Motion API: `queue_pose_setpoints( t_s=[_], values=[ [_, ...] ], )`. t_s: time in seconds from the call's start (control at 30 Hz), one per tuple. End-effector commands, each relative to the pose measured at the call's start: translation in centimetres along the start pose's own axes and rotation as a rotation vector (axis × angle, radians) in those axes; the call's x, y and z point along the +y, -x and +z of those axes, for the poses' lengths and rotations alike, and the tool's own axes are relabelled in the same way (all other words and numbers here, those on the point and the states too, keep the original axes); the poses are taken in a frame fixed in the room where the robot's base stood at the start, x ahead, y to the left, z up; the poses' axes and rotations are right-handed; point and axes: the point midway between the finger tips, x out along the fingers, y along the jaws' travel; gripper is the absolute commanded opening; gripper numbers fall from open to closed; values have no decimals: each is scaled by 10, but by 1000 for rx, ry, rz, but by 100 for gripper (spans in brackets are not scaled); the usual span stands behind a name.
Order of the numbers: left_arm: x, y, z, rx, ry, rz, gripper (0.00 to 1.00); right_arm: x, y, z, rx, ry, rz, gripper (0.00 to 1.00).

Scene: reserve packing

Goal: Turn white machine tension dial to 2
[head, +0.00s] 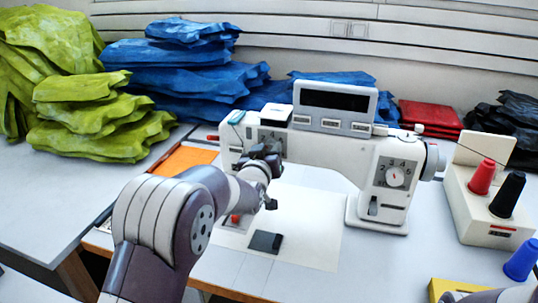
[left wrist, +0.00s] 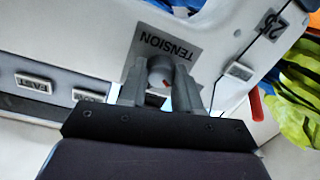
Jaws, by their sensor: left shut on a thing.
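The white sewing machine (head: 325,150) stands on the table with a dark display on top. Its tension panel, a grey plate marked TENSION (left wrist: 172,45), shows upside down in the left wrist view. The tension dial (left wrist: 160,66) is a small grey round knob with a red mark, between the fingers of my left gripper (left wrist: 160,88). The fingers are shut on it from both sides. In the head view my left gripper (head: 268,160) is at the machine's left end and covers the dial.
A stitch dial (head: 396,176) with numbers is on the machine's right column. A thread stand (head: 470,215) holds red and black spools. Blue fabric stacks (head: 180,75) and lime fabric stacks (head: 100,120) lie behind and left. An orange pad (head: 183,160) lies left of the machine.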

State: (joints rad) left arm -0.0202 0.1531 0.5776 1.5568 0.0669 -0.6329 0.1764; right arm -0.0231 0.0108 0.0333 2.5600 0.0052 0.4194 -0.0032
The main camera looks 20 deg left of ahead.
Motion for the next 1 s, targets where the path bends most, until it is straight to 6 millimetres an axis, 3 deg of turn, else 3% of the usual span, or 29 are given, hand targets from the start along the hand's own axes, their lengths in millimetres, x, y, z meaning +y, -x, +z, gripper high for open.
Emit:
queue_pose_setpoints(
  t_s=[0.63,0.67,0.73,1.0],
  values=[
    [0,0,1,-5,52,3,2,0,-4,0,0,0,0,47],
    [0,0,1,-5,52,3,36,0,-4,0,0,0,0,47],
    [0,0,0,-5,51,3,58,0,-4,0,0,0,0,47],
    [0,0,0,-4,50,3,58,0,-4,0,0,0,0,47]
  ],
)
